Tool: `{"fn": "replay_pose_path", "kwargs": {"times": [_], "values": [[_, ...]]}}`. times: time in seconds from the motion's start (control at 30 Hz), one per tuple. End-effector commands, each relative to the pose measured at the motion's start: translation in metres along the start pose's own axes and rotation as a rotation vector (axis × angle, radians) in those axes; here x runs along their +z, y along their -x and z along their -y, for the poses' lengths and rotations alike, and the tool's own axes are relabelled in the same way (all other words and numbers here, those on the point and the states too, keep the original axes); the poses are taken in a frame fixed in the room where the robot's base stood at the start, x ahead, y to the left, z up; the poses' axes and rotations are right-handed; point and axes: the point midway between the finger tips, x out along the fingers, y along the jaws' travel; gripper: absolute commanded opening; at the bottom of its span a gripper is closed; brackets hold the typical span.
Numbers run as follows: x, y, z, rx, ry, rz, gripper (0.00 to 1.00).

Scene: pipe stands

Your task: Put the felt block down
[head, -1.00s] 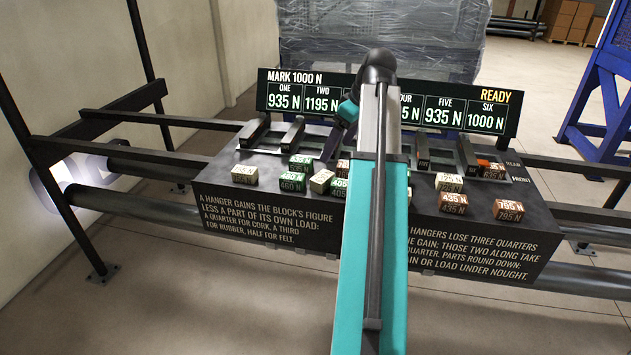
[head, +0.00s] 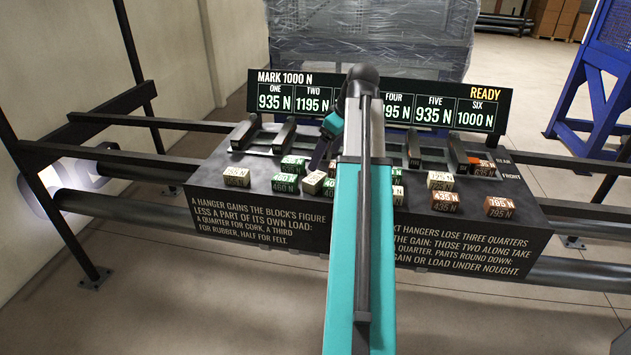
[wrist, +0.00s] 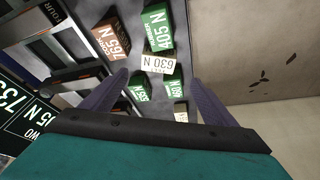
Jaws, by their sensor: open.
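My gripper (wrist: 160,78) is open in the wrist view, its two dark purple fingers spread and apart. A cream block marked 630 N (wrist: 158,64) shows between and beyond the fingertips, with nothing seen gripped. Green blocks (wrist: 143,90) lie close by. Which block is felt I cannot tell for sure; the material words are too small. In the head view my gripper (head: 319,152) is low over the left middle of the dark bench, partly hidden by my arm. A cream block (head: 313,182) and green blocks (head: 286,183) sit just in front of it.
A brown block marked 765 N (wrist: 110,40) and a green block marked 405 N (wrist: 158,27) lie near the fingers. Brown blocks (head: 499,207) stand at the bench's right. Dark hangers (head: 245,132) line the rear. The display board (head: 283,97) stands behind, reading MARK 1000 N and READY.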

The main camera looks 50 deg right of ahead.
Motion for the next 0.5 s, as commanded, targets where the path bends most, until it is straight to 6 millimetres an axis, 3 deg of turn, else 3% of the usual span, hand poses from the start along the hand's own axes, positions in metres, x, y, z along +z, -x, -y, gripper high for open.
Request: {"fn": "replay_pose_path", "kwargs": {"times": [0.3, 0.5], "values": [[0.0, -0.033, 0.001, -0.001, 0.0, 0.001, 0.8], [0.0, -0.042, 0.0, 0.001, 0.0, 0.0, 0.8]]}}
